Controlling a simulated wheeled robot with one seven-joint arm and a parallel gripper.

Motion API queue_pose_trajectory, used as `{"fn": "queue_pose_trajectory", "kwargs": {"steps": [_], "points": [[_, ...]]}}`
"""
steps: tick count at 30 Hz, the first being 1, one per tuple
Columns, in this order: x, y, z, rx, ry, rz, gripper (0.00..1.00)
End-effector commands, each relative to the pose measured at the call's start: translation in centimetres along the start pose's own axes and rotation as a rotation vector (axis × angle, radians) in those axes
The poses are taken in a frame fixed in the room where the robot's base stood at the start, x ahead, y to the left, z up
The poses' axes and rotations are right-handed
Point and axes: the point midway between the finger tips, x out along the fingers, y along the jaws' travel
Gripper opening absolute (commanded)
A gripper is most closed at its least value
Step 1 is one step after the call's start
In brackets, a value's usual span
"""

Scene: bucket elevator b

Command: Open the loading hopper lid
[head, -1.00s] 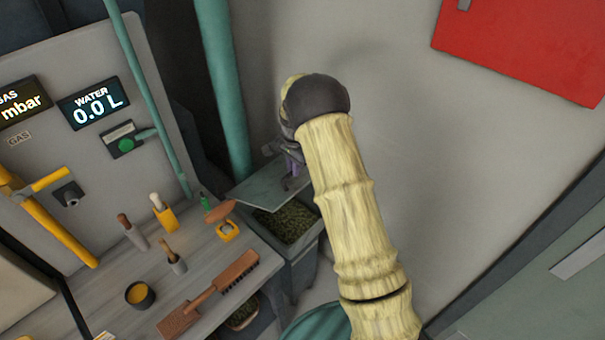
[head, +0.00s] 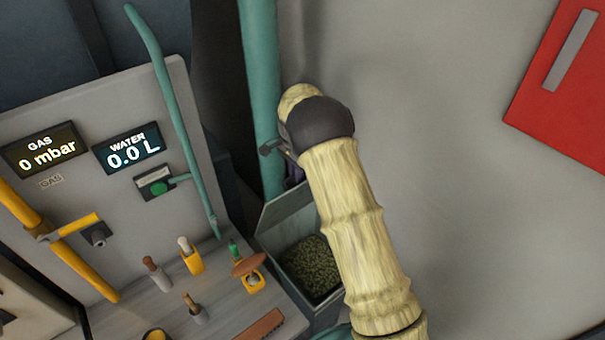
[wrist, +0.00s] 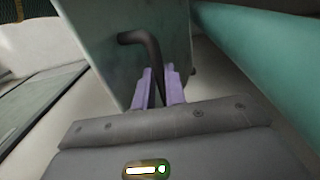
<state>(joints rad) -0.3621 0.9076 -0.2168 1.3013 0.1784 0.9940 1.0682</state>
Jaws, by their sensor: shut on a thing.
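The loading hopper (head: 322,303) stands at the right end of the workbench, with green pellet-like contents (head: 312,262) showing inside. Its grey-green lid (head: 284,212) is raised steeply at the back, and its plate also fills the upper middle of the wrist view (wrist: 105,65). A dark bent handle (wrist: 147,45) sticks out from the lid. My gripper's purple fingers (wrist: 160,88) are shut on this handle. In the head view my gripper (head: 294,172) is mostly hidden behind my wrist, beside the lid's upper edge.
A thick teal pipe (head: 260,100) rises just behind the hopper. The workbench (head: 130,310) at left holds several tools and a brush. A panel with gas and water displays (head: 127,147) stands behind it. A red box (head: 560,100) is on the wall at right; the wall between is bare.

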Motion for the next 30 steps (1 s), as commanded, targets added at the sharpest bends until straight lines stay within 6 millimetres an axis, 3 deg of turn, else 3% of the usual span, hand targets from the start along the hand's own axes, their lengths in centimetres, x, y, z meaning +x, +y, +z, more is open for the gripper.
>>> {"fn": "queue_pose_trajectory", "kwargs": {"steps": [1, 11, 12, 15, 26, 30], "points": [[0.8, -0.1, 0.5, -0.005, -0.008, 0.006, 0.00], [0.8, 0.1, 0.4, -0.001, -0.009, 0.010, 0.00], [0.8, 0.1, 0.3, -0.001, -0.009, 0.010, 0.14], [0.7, 0.1, 0.3, 0.000, -0.008, 0.010, 0.34], [0.1, 0.0, 0.2, -0.001, -0.003, 0.005, 0.34], [-1.1, -0.1, 0.1, -0.001, -0.002, 0.002, 0.34]]}}
